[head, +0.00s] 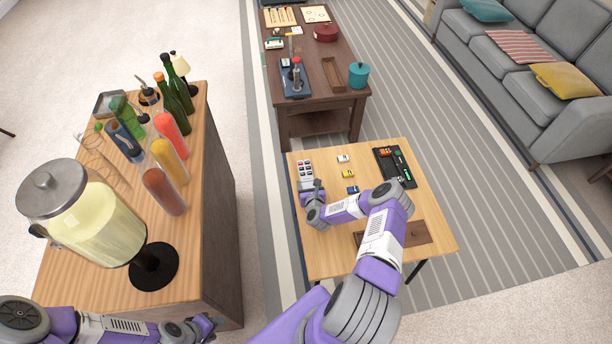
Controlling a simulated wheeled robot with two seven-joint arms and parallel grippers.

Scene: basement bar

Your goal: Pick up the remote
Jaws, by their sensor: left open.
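The remote (305,169), a pale slab with rows of dark and reddish buttons, lies at the far left of the low light-wood table (366,155). My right gripper (312,187) points down at the near end of the remote and hides part of it. Whether its fingers touch the remote or are closed is too small to tell. My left gripper (208,326) is open at the bottom of the view, beside the near end of the wooden bar counter, away from the remote.
Small toy cars (348,174) and a black tray (406,165) share the table; a brown tray (415,235) lies partly behind my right arm. The counter (215,200) holds a drink dispenser (95,215) and several bottles. A dark table (345,60) and grey sofa (530,85) stand beyond.

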